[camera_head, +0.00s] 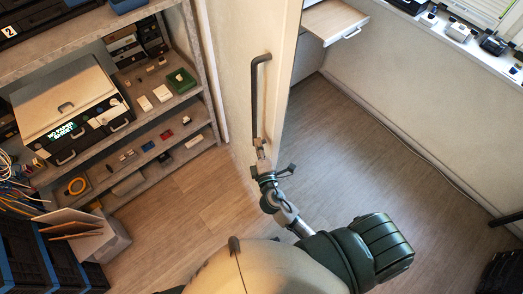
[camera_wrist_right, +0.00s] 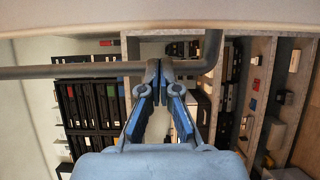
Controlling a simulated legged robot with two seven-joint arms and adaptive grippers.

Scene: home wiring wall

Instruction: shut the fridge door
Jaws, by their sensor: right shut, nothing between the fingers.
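The fridge door (camera_head: 235,85) is a tall cream panel standing upright in the middle of the head view. Its dark bar handle (camera_head: 257,90) runs along the face near the right edge. In the right wrist view the handle (camera_wrist_right: 75,71) crosses the upper part and bends at its right end. My right gripper (camera_head: 261,150) is at the lower end of the handle. In the wrist view its fingers (camera_wrist_right: 158,75) are pressed together, with tips overlapping the bar; I cannot tell whether they touch it. Nothing is held. My left gripper is not in view.
Shelves (camera_head: 160,118) with small parts and a silver case (camera_head: 65,105) stand left of the door. An open drawer (camera_head: 333,20) is at the upper right. Blue-edged crates (camera_head: 30,255) are at the lower left. The wooden floor (camera_head: 345,150) right of the door is clear.

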